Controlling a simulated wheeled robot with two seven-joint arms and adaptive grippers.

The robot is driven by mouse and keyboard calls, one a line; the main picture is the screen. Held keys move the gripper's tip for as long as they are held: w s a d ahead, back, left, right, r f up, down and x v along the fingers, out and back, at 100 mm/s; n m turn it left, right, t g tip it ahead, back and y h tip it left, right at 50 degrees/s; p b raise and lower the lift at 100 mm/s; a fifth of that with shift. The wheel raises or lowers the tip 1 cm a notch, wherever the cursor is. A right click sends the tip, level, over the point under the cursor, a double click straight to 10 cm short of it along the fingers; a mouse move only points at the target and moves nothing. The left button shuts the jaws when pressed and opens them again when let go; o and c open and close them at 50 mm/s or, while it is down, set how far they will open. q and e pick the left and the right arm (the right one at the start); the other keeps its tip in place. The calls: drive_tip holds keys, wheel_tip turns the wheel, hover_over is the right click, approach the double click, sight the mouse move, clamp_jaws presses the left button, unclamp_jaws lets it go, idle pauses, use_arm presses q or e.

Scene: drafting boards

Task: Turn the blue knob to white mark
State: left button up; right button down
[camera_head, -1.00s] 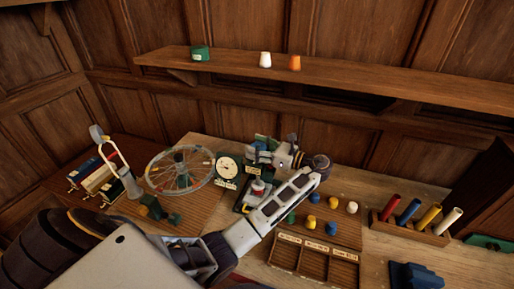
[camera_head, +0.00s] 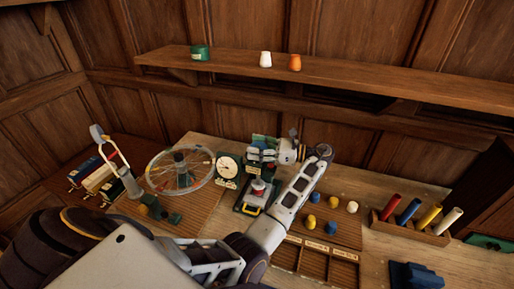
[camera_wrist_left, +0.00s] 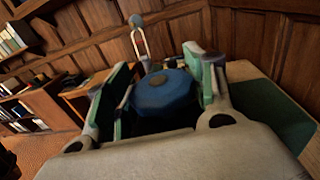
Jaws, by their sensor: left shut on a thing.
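In the left wrist view the blue knob (camera_wrist_left: 163,92) is a wide, faceted disc with a small grey part behind its far edge. My left gripper (camera_wrist_left: 160,66) has a green-padded finger on each side of the knob and is shut on it. In the head view my left gripper (camera_head: 262,150) is at the back of the bench, just right of the white dial gauge (camera_head: 228,167). The knob is mostly hidden there by the gripper. I cannot make out the white mark in either view. My right gripper is not in view.
A spoked wheel (camera_head: 180,172) stands left of the dial. A red-and-yellow device (camera_head: 257,193) sits close below the gripper. A rack of coloured tubes (camera_head: 410,229) stands at the right.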

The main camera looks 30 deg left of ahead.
sight(257, 146)
use_arm(q)
drive_tip(key=o, duration=1)
drive_tip(key=shift+o, duration=0.2)
drive_tip(key=shift+r, duration=0.15)
drive_tip(key=shift+r, duration=4.9)
